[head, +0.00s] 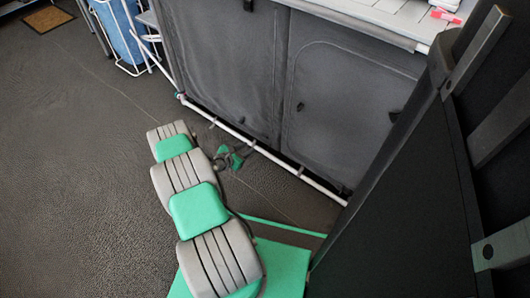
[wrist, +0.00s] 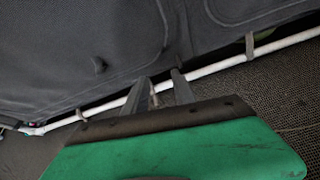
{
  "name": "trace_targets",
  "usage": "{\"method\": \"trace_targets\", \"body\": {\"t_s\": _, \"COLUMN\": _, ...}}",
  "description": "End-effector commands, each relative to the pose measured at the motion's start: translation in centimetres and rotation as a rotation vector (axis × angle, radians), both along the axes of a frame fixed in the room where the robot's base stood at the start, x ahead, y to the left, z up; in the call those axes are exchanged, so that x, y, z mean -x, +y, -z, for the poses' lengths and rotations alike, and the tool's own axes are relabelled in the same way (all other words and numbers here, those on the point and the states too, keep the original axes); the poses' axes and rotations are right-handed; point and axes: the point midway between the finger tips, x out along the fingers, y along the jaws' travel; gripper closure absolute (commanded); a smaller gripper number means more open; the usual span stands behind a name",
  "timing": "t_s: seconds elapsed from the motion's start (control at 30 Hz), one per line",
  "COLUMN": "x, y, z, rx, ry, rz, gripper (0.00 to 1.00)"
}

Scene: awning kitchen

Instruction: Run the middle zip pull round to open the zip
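The grey fabric cabinet (head: 225,70) has zipped panels side by side. A small dark tab, perhaps a zip pull (head: 300,106), shows near the left edge of the right panel. A grey tab (head: 393,116) shows at that panel's right side. In the wrist view a small dark tab (wrist: 98,65) stands out from the fabric left of my gripper; I cannot tell which pull is the middle one. My gripper (wrist: 156,83) is open, its fingers apart low in front of the cabinet. A thin light piece shows between them, apparently not gripped.
A white tube (head: 260,147) with grey straps runs along the cabinet's foot. A dark upright panel (head: 400,205) with a frame closes off the right. A blue item in a white rack (head: 118,35) stands at the upper left. The dark floor at left is clear.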

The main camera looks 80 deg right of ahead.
Motion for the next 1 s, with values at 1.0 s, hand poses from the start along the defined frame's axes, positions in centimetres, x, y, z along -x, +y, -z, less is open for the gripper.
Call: {"method": "trace_targets", "body": {"t_s": 1.0, "x": 7.1, "y": -6.4, "z": 6.0, "rx": -0.004, "ry": 0.168, "rz": -0.052, "gripper": 0.75}}
